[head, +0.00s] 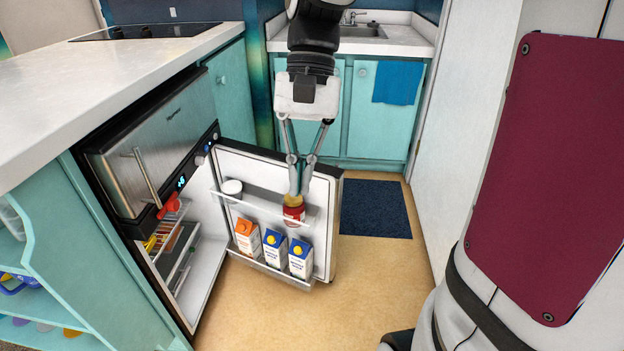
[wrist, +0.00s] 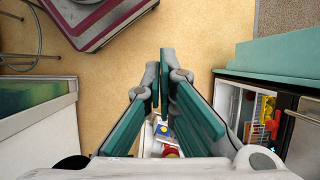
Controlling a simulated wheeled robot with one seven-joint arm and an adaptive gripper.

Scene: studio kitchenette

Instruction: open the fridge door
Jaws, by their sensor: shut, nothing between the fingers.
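The fridge door (head: 257,172) stands wide open in the head view, its white inner face toward the camera. Its racks hold a jar with a red label (head: 293,208), a white tub (head: 232,187) and cartons (head: 274,248). The fridge body (head: 205,250) is on the left, its interior partly visible. My gripper (head: 299,190) points down over the door's inner side, fingertips together and empty, just above the jar. I cannot tell whether they touch it or the door. In the wrist view my gripper (wrist: 162,75) is shut, with door contents partly visible between the fingers.
A steel-fronted unit with a handle (head: 143,175) sits above the fridge opening, under the white counter (head: 90,85). A dark mat (head: 375,208) lies beyond the door. A sink cabinet (head: 360,120) stands at the back. Tan floor (head: 380,285) is clear right of the door.

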